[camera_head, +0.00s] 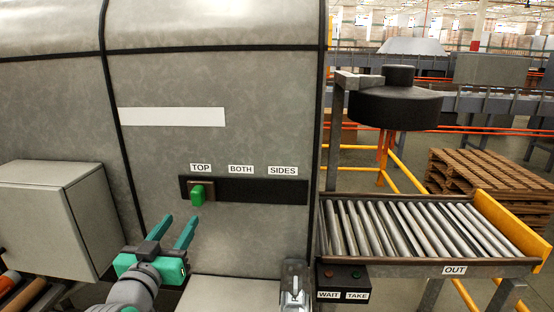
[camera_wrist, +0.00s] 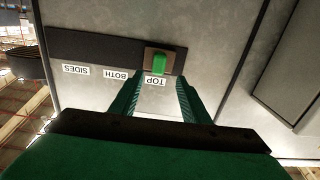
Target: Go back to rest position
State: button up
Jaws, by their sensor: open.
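My gripper (camera_head: 176,232) is open and empty, with its two green fingers apart, just below the selector panel in the head view. In the wrist view, my gripper (camera_wrist: 156,92) has its fingers on either side of the TOP label and points at the panel. A green knob (camera_head: 198,195) sits at the TOP position, at the left end of the black selector strip (camera_head: 255,190). The green knob also shows in the wrist view (camera_wrist: 159,63), beyond the fingertips, and appears apart from them.
A grey machine housing (camera_head: 220,75) fills the left and middle. A grey box (camera_head: 60,215) juts out at left. A roller conveyor (camera_head: 410,230) labelled OUT stands at right, with a WAIT/TAKE light box (camera_head: 342,282) at its near corner. Wooden pallets (camera_head: 490,180) lie behind.

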jog(key=s+d+f+n, duration=0.1)
jog(key=d+f, duration=0.3)
jog(key=f, duration=0.4)
jog(key=s+d+f+n+g+y, duration=0.1)
jog(key=s+d+f, duration=0.2)
jog(key=f, duration=0.6)
jog(key=s+d+f+n, duration=0.1)
jog(key=s+d+f, duration=0.1)
jog(key=d+f, duration=0.3)
notch_tip(320, 180, down, 4)
jog(key=shift+n+y, duration=0.3)
jog(key=s+d+f+g, duration=0.1)
jog(key=s+d+f, duration=0.3)
jog(key=s, duration=0.3)
jog(key=s+d+f+m, duration=0.1)
jog(key=s+d+f, duration=0.3)
jog(key=s, duration=0.3)
jog(key=s+d+f+g, duration=0.1)
jog(key=s+d+f, duration=0.25)
jog(key=s, duration=0.25)
jog(key=s+d+r+m+h, duration=0.1)
jog(key=s+d+m+h, duration=0.1)
jog(key=s, duration=1.2)
jog(key=shift+s+d+r+m, duration=0.3)
jog(key=shift+s+d+m, duration=0.15)
jog(key=shift+d, duration=0.75)
jog(key=shift+c, duration=0.3)
